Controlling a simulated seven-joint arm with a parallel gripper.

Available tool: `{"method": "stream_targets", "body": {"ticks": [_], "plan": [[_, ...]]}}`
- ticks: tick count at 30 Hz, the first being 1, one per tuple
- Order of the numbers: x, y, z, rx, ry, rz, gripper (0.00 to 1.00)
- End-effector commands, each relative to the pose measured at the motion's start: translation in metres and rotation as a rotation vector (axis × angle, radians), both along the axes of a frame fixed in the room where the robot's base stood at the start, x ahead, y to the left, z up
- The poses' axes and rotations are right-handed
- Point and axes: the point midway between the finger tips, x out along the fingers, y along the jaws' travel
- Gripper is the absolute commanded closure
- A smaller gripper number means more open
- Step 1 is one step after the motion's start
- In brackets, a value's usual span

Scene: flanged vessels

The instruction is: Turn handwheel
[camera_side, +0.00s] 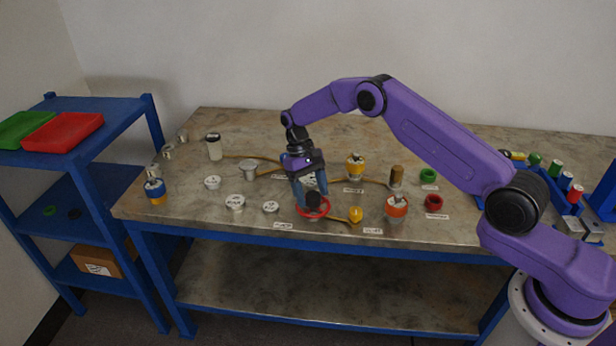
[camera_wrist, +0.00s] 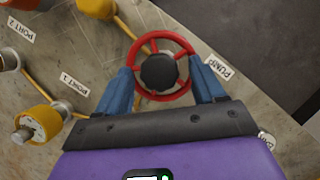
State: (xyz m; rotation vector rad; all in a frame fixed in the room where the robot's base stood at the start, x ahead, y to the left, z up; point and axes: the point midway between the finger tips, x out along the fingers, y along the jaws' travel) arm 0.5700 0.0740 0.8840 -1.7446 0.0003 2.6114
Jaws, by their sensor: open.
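The red handwheel (camera_side: 312,211) with a dark round hub stands near the front edge of the table. It also shows in the wrist view (camera_wrist: 186,46), with a label reading PUMP beside it. My gripper (camera_side: 310,192) is right over the wheel, pointing down. In the wrist view the blue fingers of my gripper (camera_wrist: 162,86) are apart, one on each side of the wheel's near part. I cannot tell whether the fingers touch the rim. The hub hides what lies below it.
A yellow fitting (camera_side: 355,214) and an orange-banded vessel (camera_side: 396,208) stand right of the wheel. White lids (camera_side: 270,207) lie to its left. A yellow-topped vessel (camera_side: 355,165) stands behind. A blue shelf (camera_side: 85,170) is at far left. The table's front edge is close.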

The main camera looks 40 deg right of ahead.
Motion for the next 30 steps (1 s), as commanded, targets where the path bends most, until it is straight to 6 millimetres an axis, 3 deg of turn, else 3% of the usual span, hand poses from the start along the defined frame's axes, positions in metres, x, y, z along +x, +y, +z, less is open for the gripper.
{"method": "stream_targets", "body": {"ticks": [13, 20, 30], "plan": [[0.027, -0.001, 0.064, 0.000, -0.004, -0.001, 0.31], [0.036, -0.001, 0.086, 0.000, -0.002, -0.001, 0.31], [0.043, 0.000, 0.099, 0.001, 0.000, -0.001, 0.31]]}}
